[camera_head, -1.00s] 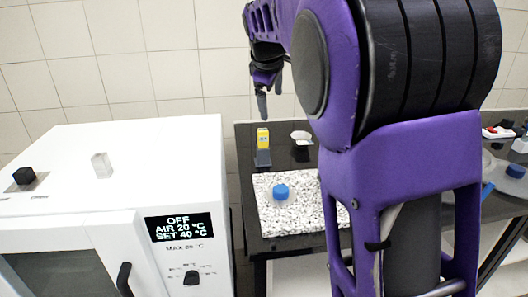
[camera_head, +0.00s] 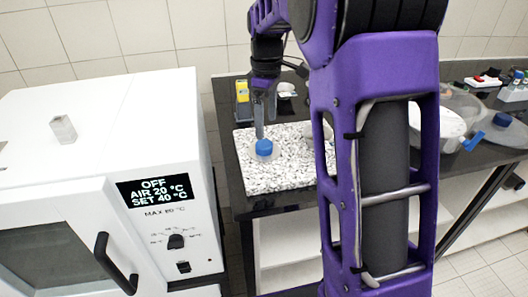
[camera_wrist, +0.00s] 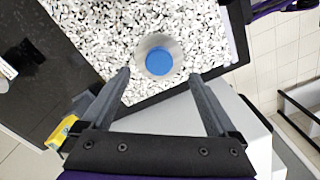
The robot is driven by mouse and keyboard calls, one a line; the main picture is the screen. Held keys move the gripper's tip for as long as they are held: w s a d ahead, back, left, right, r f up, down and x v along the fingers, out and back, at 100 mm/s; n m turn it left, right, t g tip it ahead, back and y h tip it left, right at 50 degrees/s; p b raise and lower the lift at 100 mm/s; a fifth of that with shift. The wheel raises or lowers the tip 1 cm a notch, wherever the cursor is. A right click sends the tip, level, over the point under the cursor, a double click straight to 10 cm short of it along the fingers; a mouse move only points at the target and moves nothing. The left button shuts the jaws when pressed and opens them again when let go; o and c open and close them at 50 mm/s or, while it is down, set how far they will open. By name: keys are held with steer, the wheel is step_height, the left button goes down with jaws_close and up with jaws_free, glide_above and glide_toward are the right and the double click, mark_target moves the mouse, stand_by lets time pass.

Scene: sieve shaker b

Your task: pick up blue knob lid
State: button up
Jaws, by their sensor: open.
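The blue knob lid (camera_head: 264,148) sits on a speckled granite slab (camera_head: 268,178) on the black bench. In the wrist view the blue knob (camera_wrist: 159,61) shows from above, with a pale clear rim around it. My gripper (camera_head: 265,124) points down over the slab, with its fingers very near the knob in the head view. In the wrist view my gripper (camera_wrist: 160,78) is open and empty, its fingers wide apart. The knob lies between and just beyond the fingertip line, apart from both fingers.
A white oven (camera_head: 110,130) with a display stands at the left. A yellow-topped item (camera_head: 242,91) and a small white dish (camera_head: 286,90) are behind the slab. A clear bowl-like item (camera_head: 455,112) and another blue-knobbed item (camera_head: 502,119) lie at the right.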

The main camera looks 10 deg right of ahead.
mark_target(264, 143)
steer(key=shift+w+a+f+b, duration=0.1)
steer(key=shift+f+b, duration=0.25)
steer(key=shift+f, duration=1.4)
steer(key=shift+w+a+f+b, duration=0.1)
steer(key=shift+f+b, duration=0.2)
steer(key=shift+f, duration=1.4)
steer(key=c, duration=1.4)
step_height(264, 143, up, 10)
steer(key=shift+r+p, duration=0.1)
steer(key=shift+p, duration=0.9)
steer(key=shift+c, duration=0.2)
